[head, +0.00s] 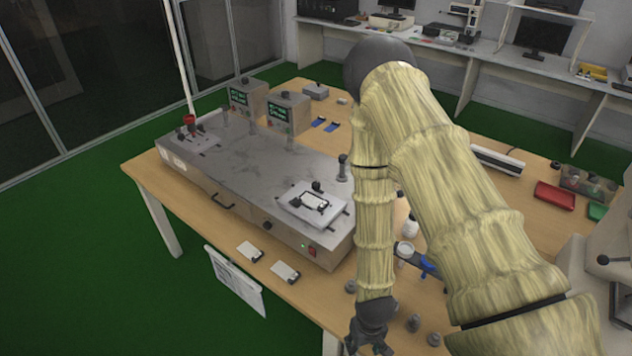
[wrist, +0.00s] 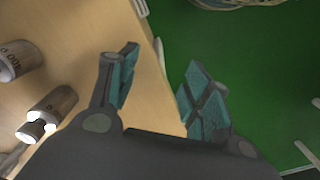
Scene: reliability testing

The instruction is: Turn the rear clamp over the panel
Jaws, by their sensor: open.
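The panel (head: 314,202), a small light piece with a dark border, sits on a white fixture plate (head: 329,214) at the right end of the grey metal bench unit (head: 262,165). A dark clamp (head: 317,186) stands at its rear edge; whether its arm lies over the panel is too small to tell. Another dark clamp (head: 294,203) is at the panel's left side. My gripper (head: 370,347) is low at the table's front edge, well in front of the fixture. In the wrist view my gripper (wrist: 160,85) is open and empty, above the table edge.
Metal weights (wrist: 55,103) stand close to my gripper on the wooden table (wrist: 90,30). A dark post (head: 342,167) rises behind the fixture. White cards (head: 285,272) lie in front of the unit.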

